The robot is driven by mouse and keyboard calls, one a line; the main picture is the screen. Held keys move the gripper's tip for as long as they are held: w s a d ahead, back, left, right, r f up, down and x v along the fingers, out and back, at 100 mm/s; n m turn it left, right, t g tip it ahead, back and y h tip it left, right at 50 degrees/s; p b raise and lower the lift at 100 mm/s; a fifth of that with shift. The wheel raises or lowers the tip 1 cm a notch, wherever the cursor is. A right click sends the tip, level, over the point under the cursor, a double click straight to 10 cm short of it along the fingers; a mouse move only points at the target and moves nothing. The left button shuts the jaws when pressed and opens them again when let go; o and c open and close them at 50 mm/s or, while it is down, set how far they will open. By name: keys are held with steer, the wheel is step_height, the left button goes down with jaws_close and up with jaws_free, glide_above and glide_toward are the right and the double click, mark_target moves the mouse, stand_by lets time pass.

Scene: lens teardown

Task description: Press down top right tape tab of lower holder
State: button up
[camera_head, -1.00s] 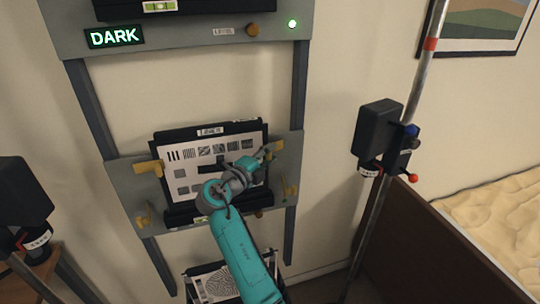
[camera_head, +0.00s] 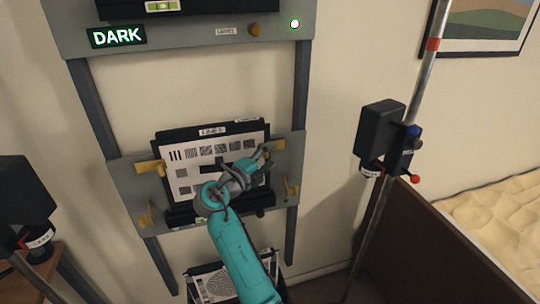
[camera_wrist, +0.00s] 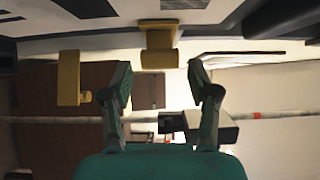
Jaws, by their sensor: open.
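The lower holder (camera_head: 124,182) is a grey frame on the wall, holding a white test chart (camera_head: 180,188) with printed patterns. Its top right tape tab (camera_head: 279,145) is yellow and sits beside the chart's upper right corner. My gripper (camera_head: 268,149) is at that corner, just left of the tab; contact cannot be told. In the wrist view my gripper (camera_wrist: 161,80) is open and empty. A yellow tab (camera_wrist: 159,46) lies just beyond and between its fingertips, apparently the top right one. Part of the chart is hidden behind my arm.
Other yellow tabs are at the holder's top left (camera_head: 150,168), bottom left (camera_head: 146,214) and bottom right (camera_head: 291,188). A metal pole (camera_head: 372,230) with a black device (camera_head: 380,130) stands at right. A lit DARK sign (camera_head: 117,36) is above.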

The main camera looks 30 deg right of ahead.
steer(key=v, duration=1.1)
